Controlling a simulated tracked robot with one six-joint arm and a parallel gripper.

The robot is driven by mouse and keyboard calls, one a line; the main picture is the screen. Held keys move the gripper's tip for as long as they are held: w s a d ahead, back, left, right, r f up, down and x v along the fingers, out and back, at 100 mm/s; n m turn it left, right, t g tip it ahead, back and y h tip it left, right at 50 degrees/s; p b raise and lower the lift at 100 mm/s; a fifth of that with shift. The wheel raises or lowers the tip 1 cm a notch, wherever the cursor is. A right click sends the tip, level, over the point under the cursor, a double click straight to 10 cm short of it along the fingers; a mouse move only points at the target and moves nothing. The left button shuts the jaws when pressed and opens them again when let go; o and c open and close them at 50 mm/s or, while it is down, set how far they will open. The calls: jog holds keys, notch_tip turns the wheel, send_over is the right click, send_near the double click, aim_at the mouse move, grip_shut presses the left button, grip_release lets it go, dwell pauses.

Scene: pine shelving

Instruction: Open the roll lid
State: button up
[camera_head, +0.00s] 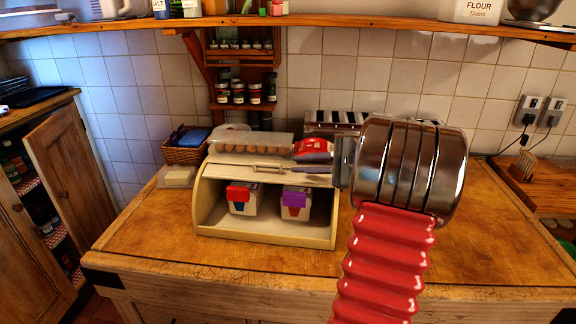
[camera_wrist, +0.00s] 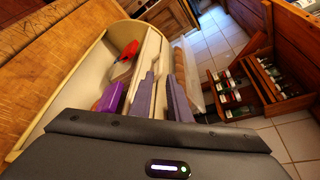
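The cream bread bin (camera_head: 318,236) stands on the wooden worktop with its front opening uncovered. Its roll lid (camera_head: 240,161) is raised near the top, and a metal handle (camera_head: 272,168) runs along it. Inside stand a red-topped carton (camera_head: 240,202) and a purple-topped carton (camera_head: 295,207). They also show in the wrist view, red (camera_wrist: 130,50) and purple (camera_wrist: 110,98). My gripper (camera_wrist: 160,78) is at the lid's right end, beside the handle. Its two grey-purple fingers are apart, with nothing clearly held between them. My red arm hides the area right of the bin.
A tray of eggs (camera_head: 248,141) and a red packet (camera_head: 313,149) lie on or just behind the bin's top. A toaster (camera_head: 335,120) stands behind. A butter dish (camera_head: 178,176) and a basket (camera_head: 186,149) are at left. The worktop in front is clear.

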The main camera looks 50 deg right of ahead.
jog(key=shift+v, duration=1.1)
jog(key=shift+w+a, duration=0.15)
jog(key=shift+a, duration=0.2)
jog(key=shift+c, duration=1.4)
jog(key=w+a+n+g, duration=0.1)
jog(key=a, duration=0.2)
jog(key=w+a+n+g+y, duration=0.1)
jog(key=a, duration=0.3)
jog(key=w+a+n+g, duration=0.1)
jog(key=a, duration=0.3)
jog(key=shift+a, duration=0.2)
grip_shut()
jog(key=s+a+f+n+g, duration=0.1)
jog(key=a+n+g, duration=0.35)
jog(key=a, duration=0.95)
jog(key=s+a+f+n+h, duration=0.1)
jog(key=s+a+n+h, duration=0.2)
jog(key=s+a+n, duration=0.4)
jog(key=s+a+f+n+g+h, duration=0.1)
jog(key=s+a+f+n+h, duration=0.1)
jog(key=s+a+n, duration=0.6)
jog(key=shift+a+f+h, duration=0.3)
jog(key=shift+a+h, duration=0.1)
jog(key=shift+a, duration=0.9)
